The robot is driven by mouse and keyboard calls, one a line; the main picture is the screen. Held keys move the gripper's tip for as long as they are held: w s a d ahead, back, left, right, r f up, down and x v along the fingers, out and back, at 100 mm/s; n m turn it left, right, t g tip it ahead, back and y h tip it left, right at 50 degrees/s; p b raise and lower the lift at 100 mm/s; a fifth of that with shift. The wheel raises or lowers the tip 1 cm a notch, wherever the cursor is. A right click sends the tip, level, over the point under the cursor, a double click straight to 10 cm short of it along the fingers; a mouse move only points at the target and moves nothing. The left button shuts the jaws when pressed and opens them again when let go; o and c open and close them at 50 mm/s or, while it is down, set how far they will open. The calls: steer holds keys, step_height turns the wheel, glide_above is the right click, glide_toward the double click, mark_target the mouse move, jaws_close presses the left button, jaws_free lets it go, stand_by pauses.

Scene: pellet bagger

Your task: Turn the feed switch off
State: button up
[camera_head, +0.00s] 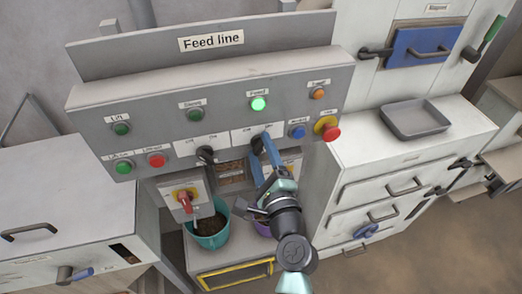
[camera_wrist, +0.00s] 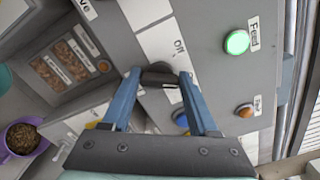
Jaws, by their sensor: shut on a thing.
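The feed switch (camera_wrist: 160,77) is a dark lever on the panel, with an "Off" label beside it in the wrist view. My gripper (camera_head: 264,146) is at the right-hand switch of the feed line panel (camera_head: 226,115), under the lamp labelled "Feed". In the wrist view my gripper (camera_wrist: 160,80) has its two blue fingers shut on the dark lever, one on each side. The feed lamp (camera_head: 258,103) is lit bright green and also shows in the wrist view (camera_wrist: 237,42). In the head view the lever is mostly hidden by the fingers.
A second dark switch (camera_head: 206,155) is just left. A blue button (camera_head: 297,132) and a red stop button on yellow (camera_head: 327,128) are close on the right. Below are a red rotary handle (camera_head: 185,199) and a teal bucket (camera_head: 209,231). A grey tray (camera_head: 415,119) lies on the right cabinet.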

steer(key=shift+f+n+b, duration=0.1)
steer(key=shift+n+b, duration=0.2)
steer(key=n+b, duration=0.2)
steer(key=n, duration=0.1)
steer(key=n+b, duration=0.1)
steer(key=b, duration=0.1)
steer(key=shift+f, duration=0.25)
steer(key=n+b, duration=0.3)
steer(key=n, duration=0.1)
steer(key=shift+n+b, duration=0.3)
steer(key=shift+b, duration=0.05)
steer(key=shift+n+b, duration=1.05)
steer(key=shift+n, duration=0.35)
steer(key=shift+r, duration=0.1)
steer(key=o, duration=1.4)
